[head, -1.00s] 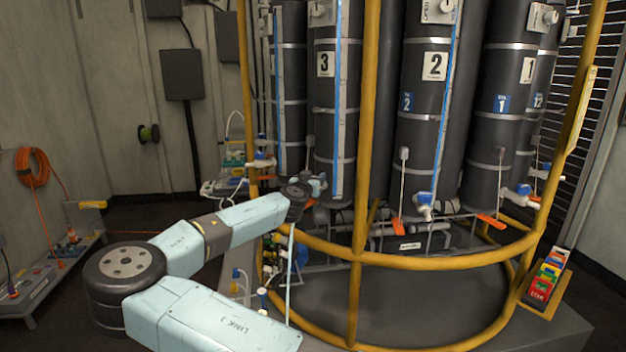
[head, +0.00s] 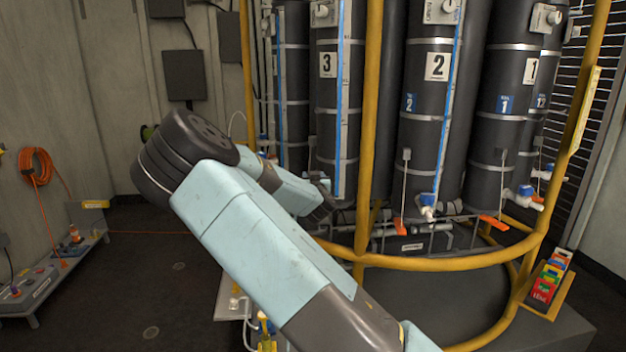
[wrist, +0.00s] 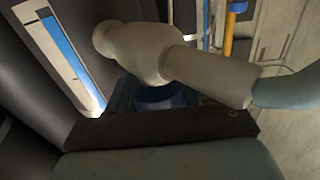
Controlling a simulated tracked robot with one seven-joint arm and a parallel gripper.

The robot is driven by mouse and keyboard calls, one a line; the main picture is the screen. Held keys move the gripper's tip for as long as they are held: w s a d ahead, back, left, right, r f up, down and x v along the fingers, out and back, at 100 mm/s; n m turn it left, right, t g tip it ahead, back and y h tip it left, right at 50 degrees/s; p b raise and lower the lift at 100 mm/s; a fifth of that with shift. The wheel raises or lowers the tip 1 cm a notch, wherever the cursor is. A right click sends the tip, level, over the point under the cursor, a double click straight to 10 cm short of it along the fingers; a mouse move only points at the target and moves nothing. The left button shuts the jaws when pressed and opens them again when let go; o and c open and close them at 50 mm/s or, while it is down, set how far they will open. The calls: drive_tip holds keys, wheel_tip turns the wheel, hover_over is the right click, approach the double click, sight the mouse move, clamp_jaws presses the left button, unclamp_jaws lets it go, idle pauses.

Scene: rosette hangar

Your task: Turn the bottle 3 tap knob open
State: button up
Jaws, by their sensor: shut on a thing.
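Bottle 3 (head: 325,110) is a tall dark cylinder with a white "3" label, standing behind the yellow rail in the head view. In the wrist view the tap is a pale beige valve body (wrist: 140,50) with a pipe running right. Its blue knob (wrist: 165,97) sits under the body, partly hidden by my gripper's dark front edge. My gripper (wrist: 162,106) is shut on the blue knob. How far the knob is turned cannot be told.
A yellow guard rail (head: 440,262) curves in front of the bottles, with an upright post (head: 370,110) close to my arm. Bottle 2 (head: 425,120), with its own blue-knobbed tap (head: 428,200), stands right. The floor at left is mostly clear.

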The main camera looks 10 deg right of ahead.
drive_tip(key=shift+a+r+n+y, duration=0.15)
drive_tip(key=shift+n+y, duration=1.15)
drive_tip(key=shift+y, duration=0.7)
drive_tip(key=shift+a+n+y, duration=0.15)
drive_tip(key=shift+n+y, duration=0.25)
drive_tip(key=shift+y, duration=0.3)
drive_tip(key=o, duration=1)
drive_tip(key=shift+f, duration=0.2)
drive_tip(key=shift+c, duration=0.2)
drive_tip(key=s+d, duration=0.2)
drive_tip(key=s, duration=1.1)
drive_tip(key=shift+s, duration=0.3)
drive_tip(key=shift+f, duration=0.1)
